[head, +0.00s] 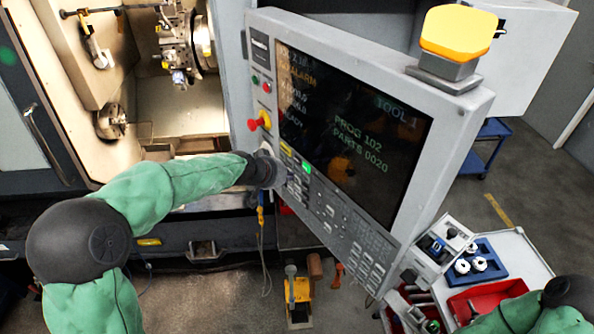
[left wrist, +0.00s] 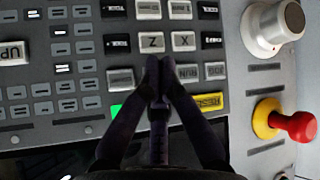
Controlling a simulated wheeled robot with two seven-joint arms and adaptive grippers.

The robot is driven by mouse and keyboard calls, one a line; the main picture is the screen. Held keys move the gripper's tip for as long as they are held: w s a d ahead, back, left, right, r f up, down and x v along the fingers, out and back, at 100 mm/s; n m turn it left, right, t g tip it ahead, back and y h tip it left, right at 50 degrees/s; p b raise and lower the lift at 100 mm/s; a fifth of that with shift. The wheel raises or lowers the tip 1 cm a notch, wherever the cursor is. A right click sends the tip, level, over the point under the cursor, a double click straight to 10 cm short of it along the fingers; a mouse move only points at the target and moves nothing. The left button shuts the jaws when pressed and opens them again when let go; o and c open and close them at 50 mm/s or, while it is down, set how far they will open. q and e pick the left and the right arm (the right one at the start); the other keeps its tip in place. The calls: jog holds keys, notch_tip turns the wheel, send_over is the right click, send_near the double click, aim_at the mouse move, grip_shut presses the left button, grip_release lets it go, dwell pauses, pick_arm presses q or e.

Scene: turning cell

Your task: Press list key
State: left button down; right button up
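The control panel (head: 445,125) stands in the middle of the head view, with a lit screen and a keypad (head: 335,215) below it. My left gripper (head: 280,172) is at the upper left part of the keypad. In the left wrist view the keypad (left wrist: 60,95) appears upside down, and the left fingertips (left wrist: 158,65) are together, empty, just below the Z key (left wrist: 151,42) and X key (left wrist: 183,41). They partly cover the keys there. I cannot tell whether they touch. I cannot read a list label on any key. My right gripper is out of view.
A red emergency stop (head: 260,121) is beside the screen; it also shows in the wrist view (left wrist: 296,125), below a round knob (left wrist: 272,25). The open lathe (head: 165,90) is at left. A cart with a red bin (head: 485,297) and blue tray (head: 500,260) is at lower right.

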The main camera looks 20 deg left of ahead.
pick_arm(q)
jog(key=shift+w+d, duration=0.1)
jog(key=shift+w, duration=0.05)
jog(key=shift+w+d, duration=0.15)
jog(key=shift+w, duration=0.1)
jog(key=shift+w+d+p, duration=0.1)
jog(key=shift+w+p, duration=0.2)
jog(key=shift+p, duration=0.05)
dwell(0.7)
dwell(0.3)
jog(key=shift+s+a+b, duration=0.35)
jog(key=shift+s+b, duration=0.35)
jog(key=shift+b, duration=0.1)
jog(key=s+a+b, duration=0.1)
jog(key=s+b, duration=0.1)
jog(key=s+a+b, duration=0.1)
jog(key=s+b, duration=0.1)
jog(key=shift+s+a+b, duration=0.2)
jog(key=shift+b, duration=0.15)
